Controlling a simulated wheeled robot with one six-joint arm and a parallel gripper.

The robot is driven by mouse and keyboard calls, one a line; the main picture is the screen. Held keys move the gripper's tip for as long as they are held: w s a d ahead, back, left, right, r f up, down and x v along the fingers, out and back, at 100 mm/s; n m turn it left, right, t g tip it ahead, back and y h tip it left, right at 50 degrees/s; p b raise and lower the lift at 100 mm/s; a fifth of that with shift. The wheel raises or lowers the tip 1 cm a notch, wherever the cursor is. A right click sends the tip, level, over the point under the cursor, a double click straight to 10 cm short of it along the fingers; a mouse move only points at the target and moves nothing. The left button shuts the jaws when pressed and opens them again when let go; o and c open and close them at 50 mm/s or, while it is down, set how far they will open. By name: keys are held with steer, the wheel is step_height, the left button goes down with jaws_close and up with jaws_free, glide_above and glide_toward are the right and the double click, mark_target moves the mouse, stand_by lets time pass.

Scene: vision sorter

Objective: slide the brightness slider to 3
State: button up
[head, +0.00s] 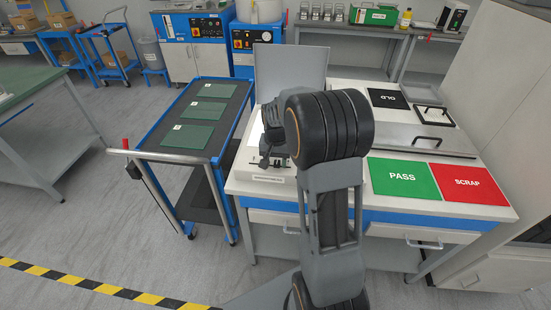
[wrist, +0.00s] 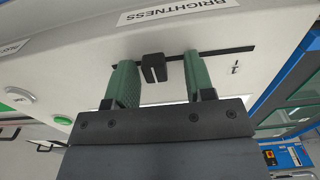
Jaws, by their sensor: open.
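In the wrist view the brightness slider is a black knob (wrist: 154,67) with a pale line on it, on a dark slot in a white panel (wrist: 75,52). My gripper (wrist: 158,80) is open, with one green finger on each side of the knob and gaps between. In the head view my gripper (head: 272,150) is at the panel, mostly hidden by my arm, and the knob cannot be made out.
A round green button (wrist: 62,120) and another control are left of the gripper in the wrist view. The white bench carries a green PASS mat (head: 402,178), a red SCRAP mat (head: 467,183) and a grey lid. A blue cart (head: 226,135) with green boards stands left.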

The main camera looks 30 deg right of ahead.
mark_target(276, 173)
step_height(276, 173, up, 14)
steer(key=shift+p, duration=0.4)
steer(key=shift+f, duration=0.1)
stand_by(0.5)
steer(key=s+a+n+t+p, duration=0.1)
steer(key=s+a+n, duration=0.2)
steer(key=s+a, duration=0.2)
steer(key=s+a+n+t+p, duration=0.1)
steer(key=s+a+n, duration=0.3)
steer(key=s, duration=0.8)
steer(key=shift+s+a+t+p, duration=0.25)
steer(key=shift+a+t+p, duration=0.25)
steer(key=shift+t, duration=0.3)
